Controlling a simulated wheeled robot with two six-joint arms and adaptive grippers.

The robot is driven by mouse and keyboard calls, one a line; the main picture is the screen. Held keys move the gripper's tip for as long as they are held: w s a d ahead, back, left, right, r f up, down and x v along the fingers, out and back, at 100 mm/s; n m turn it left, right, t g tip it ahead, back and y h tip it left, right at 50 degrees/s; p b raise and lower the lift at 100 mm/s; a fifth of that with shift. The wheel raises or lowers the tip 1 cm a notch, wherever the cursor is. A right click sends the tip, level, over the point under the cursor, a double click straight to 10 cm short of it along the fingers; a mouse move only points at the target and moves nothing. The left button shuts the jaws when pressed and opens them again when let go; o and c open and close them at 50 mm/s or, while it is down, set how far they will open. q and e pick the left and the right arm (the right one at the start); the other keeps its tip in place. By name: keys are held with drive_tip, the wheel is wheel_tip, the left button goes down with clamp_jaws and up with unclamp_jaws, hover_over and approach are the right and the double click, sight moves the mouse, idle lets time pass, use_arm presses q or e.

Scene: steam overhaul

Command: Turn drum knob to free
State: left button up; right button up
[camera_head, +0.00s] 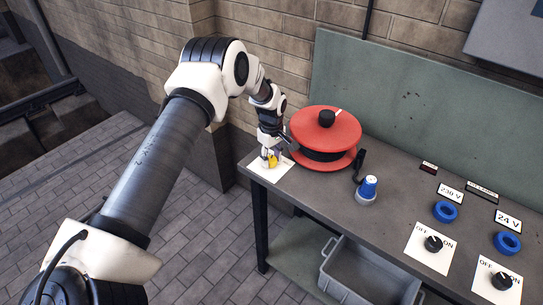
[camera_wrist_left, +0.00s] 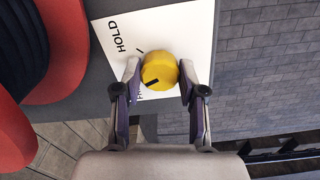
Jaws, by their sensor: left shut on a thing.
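The yellow drum knob (camera_head: 273,162) sits on a white plate (camera_head: 254,165) at the near left corner of the bench. In the left wrist view the knob (camera_wrist_left: 160,66) has a black mark at its lower left, pointing towards a label mostly hidden by a finger. The word HOLD is readable on the plate (camera_wrist_left: 180,25), up and left of the knob. My left gripper (camera_wrist_left: 159,75) has its two fingers on opposite sides of the knob, shut on it. My right gripper is in neither view.
A red cable drum (camera_head: 325,128) stands just right of the left gripper. A blue-topped connector (camera_head: 368,187), blue sockets (camera_head: 445,212) and OFF/ON switches (camera_head: 433,243) are further right on the bench (camera_head: 395,200). A grey crate (camera_head: 365,275) is below. The floor at left is clear.

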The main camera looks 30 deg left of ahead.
sight(271, 159)
use_arm(q)
drive_tip(key=shift+s+f+n+p, duration=0.15)
drive_tip(key=shift+n+p, duration=0.3)
drive_tip(key=shift+n, duration=1.85)
drive_tip(key=shift+f, duration=0.1)
drive_tip(key=o, duration=1.1)
drive_tip(key=shift+o, duration=0.2)
drive_tip(key=shift+a, duration=0.2)
wheel_tip(271, 159, up, 12)
